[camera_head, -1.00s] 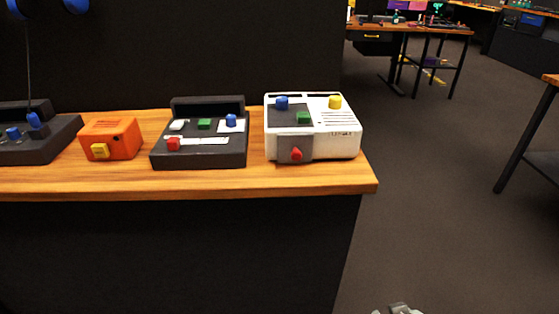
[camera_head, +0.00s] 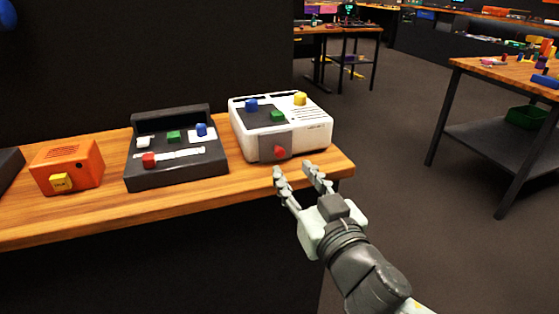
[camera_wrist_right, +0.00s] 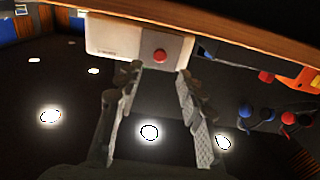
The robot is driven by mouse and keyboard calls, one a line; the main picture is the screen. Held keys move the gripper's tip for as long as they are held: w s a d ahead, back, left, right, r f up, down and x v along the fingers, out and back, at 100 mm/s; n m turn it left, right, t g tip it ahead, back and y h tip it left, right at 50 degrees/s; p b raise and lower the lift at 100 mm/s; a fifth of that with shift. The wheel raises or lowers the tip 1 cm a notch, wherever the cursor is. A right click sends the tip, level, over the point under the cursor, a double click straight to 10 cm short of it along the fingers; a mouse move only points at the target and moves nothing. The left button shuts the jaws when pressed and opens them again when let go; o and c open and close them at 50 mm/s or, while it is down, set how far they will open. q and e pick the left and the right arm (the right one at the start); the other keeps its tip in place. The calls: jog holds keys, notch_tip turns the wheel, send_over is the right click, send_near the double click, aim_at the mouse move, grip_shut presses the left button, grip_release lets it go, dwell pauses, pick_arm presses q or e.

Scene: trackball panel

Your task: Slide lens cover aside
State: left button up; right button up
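A white box (camera_head: 315,138) stands near the right end of the wooden table. A grey panel (camera_head: 265,142) covers part of its top and front and carries a red knob (camera_head: 280,152) low on the front; no part is clearly marked as a lens cover. My right gripper (camera_head: 293,170) is open and empty in front of the box, its fingertips close to the table's front edge. In the right wrist view the red knob (camera_wrist_right: 160,56) shows between and beyond the open fingertips (camera_wrist_right: 159,72), apparently untouched. My left gripper is not in view.
Blue, green and yellow knobs (camera_head: 300,98) sit on top of the box. A black console (camera_head: 180,175) with a red slider knob (camera_head: 149,160) stands to its left, then an orange box (camera_head: 70,160). The wooden table's (camera_head: 220,192) front strip is clear.

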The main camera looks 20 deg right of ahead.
aim_at(281, 154)
jog(key=w, duration=0.5)
jog(key=shift+w+p, duration=0.1)
jog(key=shift+p, duration=0.3)
jog(key=shift+w+a, duration=0.1)
jog(key=shift+w, duration=0.5)
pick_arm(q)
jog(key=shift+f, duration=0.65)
pick_arm(e)
grip_shut()
